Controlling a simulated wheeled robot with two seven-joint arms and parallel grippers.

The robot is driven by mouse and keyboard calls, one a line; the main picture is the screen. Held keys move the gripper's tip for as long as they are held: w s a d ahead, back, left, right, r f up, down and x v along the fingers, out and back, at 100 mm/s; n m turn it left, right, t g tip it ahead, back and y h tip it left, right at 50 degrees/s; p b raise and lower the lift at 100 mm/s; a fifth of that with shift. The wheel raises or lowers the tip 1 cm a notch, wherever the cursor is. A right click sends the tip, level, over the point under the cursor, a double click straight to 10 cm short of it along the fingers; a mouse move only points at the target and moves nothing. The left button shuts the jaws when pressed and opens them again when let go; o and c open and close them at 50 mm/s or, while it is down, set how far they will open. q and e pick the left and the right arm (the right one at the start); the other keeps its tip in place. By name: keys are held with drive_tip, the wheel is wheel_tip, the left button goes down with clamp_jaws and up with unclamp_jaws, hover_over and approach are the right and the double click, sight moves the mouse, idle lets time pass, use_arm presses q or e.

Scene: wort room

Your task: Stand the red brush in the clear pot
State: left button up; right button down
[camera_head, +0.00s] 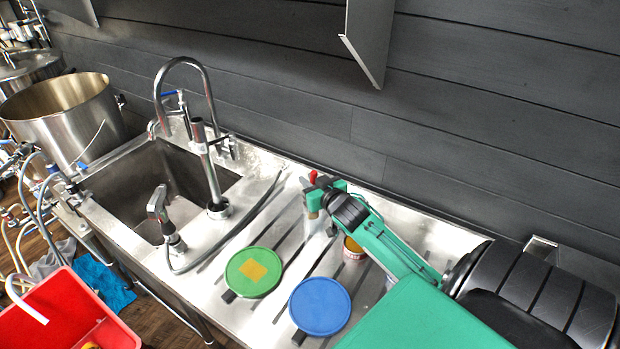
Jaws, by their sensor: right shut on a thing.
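My right gripper (319,192) is at the back of the steel drainboard, its arm coming in from the right. It is shut on the red brush (313,176), of which only a small red end shows above the jaws. The rest of the brush is hidden by the gripper. A pale, glassy shape just below the jaws may be the clear pot (312,222). I cannot tell whether the brush is inside it or above it. My left gripper is not in view.
A green lid with a yellow square (265,283) and a blue lid (320,318) lie on the drainboard. A small tin (353,252) stands beside my right arm. The sink (150,185) with its taps is to the left. A red crate (62,322) is at lower left.

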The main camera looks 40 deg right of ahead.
drive_tip(key=shift+f, duration=0.5)
drive_tip(key=c, duration=1.3)
unclamp_jaws()
drive_tip(key=shift+o, duration=0.2)
drive_tip(key=p+v, duration=0.7)
drive_tip(key=v, duration=0.7)
drive_tip(key=shift+w, duration=0.1)
